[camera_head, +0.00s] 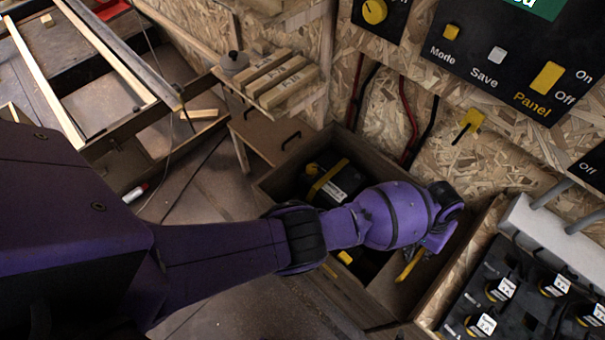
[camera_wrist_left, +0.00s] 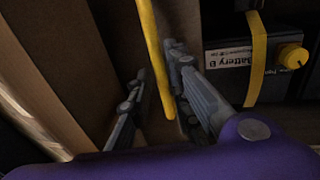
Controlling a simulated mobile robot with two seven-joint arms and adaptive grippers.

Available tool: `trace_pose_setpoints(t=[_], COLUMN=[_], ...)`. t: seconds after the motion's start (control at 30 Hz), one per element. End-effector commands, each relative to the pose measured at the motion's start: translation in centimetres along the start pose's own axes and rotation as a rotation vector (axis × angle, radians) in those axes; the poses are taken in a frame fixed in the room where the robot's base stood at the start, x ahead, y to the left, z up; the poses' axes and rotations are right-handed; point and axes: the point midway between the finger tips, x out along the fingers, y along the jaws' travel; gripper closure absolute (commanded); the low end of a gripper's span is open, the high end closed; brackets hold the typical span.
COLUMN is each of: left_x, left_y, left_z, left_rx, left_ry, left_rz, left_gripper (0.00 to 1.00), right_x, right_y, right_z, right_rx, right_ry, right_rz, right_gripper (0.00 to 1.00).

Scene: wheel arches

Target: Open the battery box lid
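The wooden battery box (camera_head: 262,192) stands below the wall panel in the head view, and its left part is uncovered. A black battery (camera_head: 343,184) with a yellow strap sits inside; a label reading Battery B (camera_wrist_left: 229,57) shows in the wrist view. I cannot clearly make out a lid. My left gripper (camera_head: 430,248) is over the right part of the box, partly hidden by its wrist. In the wrist view its fingers (camera_wrist_left: 156,78) are apart, with a yellow strip (camera_wrist_left: 152,45) passing between them. The strip (camera_head: 409,266) also shows below the gripper; contact is unclear. My right gripper is out of view.
A wooden panel with black handles (camera_head: 270,130) adjoins the box at the back left. Wood blocks (camera_head: 285,80) lie on a shelf above it. A black switch unit (camera_head: 535,290) is close on the right. Red and black cables run down the wall behind.

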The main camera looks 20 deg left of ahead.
Motion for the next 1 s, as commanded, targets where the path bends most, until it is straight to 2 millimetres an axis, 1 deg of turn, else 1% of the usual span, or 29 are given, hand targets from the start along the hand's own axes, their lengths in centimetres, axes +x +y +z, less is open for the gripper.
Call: trace_pose_setpoints(t=[0.03, 0.3, 0.37, 0.47, 0.57, 0.8, 0.9, 1.0], left_x=[-0.3, -0.3, -0.4, -1.1, -2.4, -7.6, -9.5, -10.9], left_y=[0.0, -0.1, -0.1, 0.0, -0.1, 0.0, 0.0, 0.0], left_z=[-0.3, -0.3, -0.3, -0.4, -0.3, -0.3, -0.3, -0.3], left_rx=[0.003, 0.002, 0.002, 0.003, 0.002, 0.003, 0.003, 0.003], left_ry=[0.005, 0.005, 0.005, 0.007, 0.007, 0.008, 0.007, 0.006], left_rz=[-0.002, -0.003, -0.003, -0.001, -0.002, -0.001, -0.001, -0.002], left_gripper=[0.73, 0.73, 0.73, 0.73, 0.73, 0.73, 0.73, 0.73], right_x=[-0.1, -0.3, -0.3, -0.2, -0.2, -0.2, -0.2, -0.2], right_y=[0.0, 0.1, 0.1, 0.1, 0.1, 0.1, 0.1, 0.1], right_z=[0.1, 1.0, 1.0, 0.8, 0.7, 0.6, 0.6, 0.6], right_rx=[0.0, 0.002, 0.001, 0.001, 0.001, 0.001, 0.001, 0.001], right_ry=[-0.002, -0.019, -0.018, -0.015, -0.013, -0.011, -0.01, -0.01], right_rz=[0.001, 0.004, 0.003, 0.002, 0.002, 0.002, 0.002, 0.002], right_gripper=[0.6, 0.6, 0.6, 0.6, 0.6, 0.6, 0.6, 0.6])
